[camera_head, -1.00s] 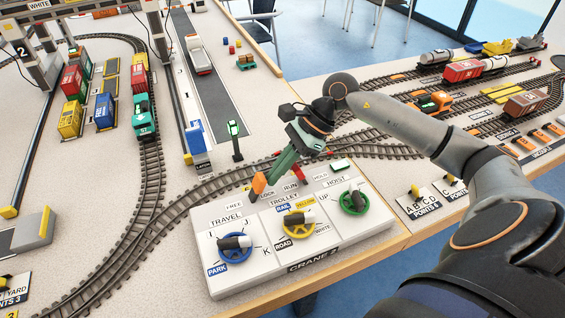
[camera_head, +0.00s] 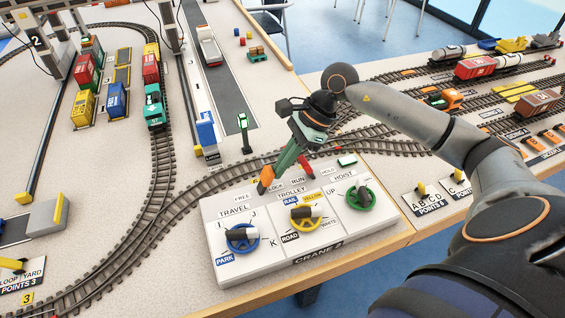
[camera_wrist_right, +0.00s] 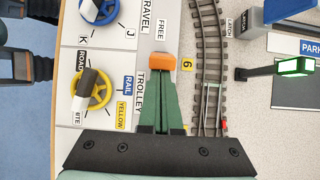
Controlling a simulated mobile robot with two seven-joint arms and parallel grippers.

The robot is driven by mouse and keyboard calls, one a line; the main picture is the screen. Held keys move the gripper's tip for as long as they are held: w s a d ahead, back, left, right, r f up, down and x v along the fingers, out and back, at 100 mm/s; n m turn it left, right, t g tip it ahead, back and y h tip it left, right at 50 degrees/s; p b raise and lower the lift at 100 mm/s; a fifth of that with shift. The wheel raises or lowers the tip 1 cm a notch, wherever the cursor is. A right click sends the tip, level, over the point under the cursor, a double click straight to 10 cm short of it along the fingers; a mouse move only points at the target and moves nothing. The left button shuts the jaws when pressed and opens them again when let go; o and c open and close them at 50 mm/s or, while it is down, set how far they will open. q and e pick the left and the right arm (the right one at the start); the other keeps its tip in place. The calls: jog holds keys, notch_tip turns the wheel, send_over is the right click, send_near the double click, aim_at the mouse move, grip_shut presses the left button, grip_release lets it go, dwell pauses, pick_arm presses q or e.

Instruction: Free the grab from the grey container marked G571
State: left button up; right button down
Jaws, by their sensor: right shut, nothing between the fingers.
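The crane control box (camera_head: 283,254) has a blue TRAVEL wheel (camera_head: 240,250), a yellow TROLLEY wheel (camera_head: 306,226) and a green HOIST wheel (camera_head: 360,206). FREE, LOCK, RUN and HOLD labels line its back edge. My right gripper (camera_head: 268,178) is shut with its fingers pointing down by FREE and LOCK. In the right wrist view an orange piece (camera_wrist_right: 163,62) sits at the end of the green fingers, beside FREE; I cannot tell whether it is fingertip or lever knob. A gantry leg (camera_head: 55,65) marked 2 stands at top left. The grab and container G571 are not visible. My left gripper is not in view.
A curved track (camera_head: 160,195) runs behind and left of the box. A green-lit signal post (camera_head: 244,130) stands behind the gripper. Coloured containers, such as a blue one (camera_head: 115,101), stand at left. Wagons and orange levers fill the right table.

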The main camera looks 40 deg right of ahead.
aim_at(265, 175)
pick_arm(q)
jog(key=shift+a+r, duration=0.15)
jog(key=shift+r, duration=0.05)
pick_arm(e)
jog(key=shift+a+r, duration=0.15)
jog(key=shift+r, duration=0.05)
jog(key=shift+w+a+r+h+p, duration=0.1)
jog(key=shift+a+r+h+p, duration=0.15)
jog(key=shift+h+p, duration=0.35)
jog(key=shift+w+a+r, duration=0.1)
jog(key=shift+a, duration=0.1)
jog(key=shift+a+h, duration=0.3)
jog(key=shift+a, duration=0.05)
jog(key=shift+w+a+r+b, duration=0.15)
jog(key=shift+a+b, duration=0.1)
jog(key=shift+a, duration=0.2)
jog(key=shift+w+a+r+b, duration=0.1)
jog(key=shift+a+b, duration=0.15)
jog(key=shift+a, duration=0.15)
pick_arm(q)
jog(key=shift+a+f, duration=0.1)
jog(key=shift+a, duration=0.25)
pick_arm(e)
jog(key=shift+r, duration=0.1)
jog(key=shift+r+p, duration=0.55)
jog(key=shift+r, duration=0.2)
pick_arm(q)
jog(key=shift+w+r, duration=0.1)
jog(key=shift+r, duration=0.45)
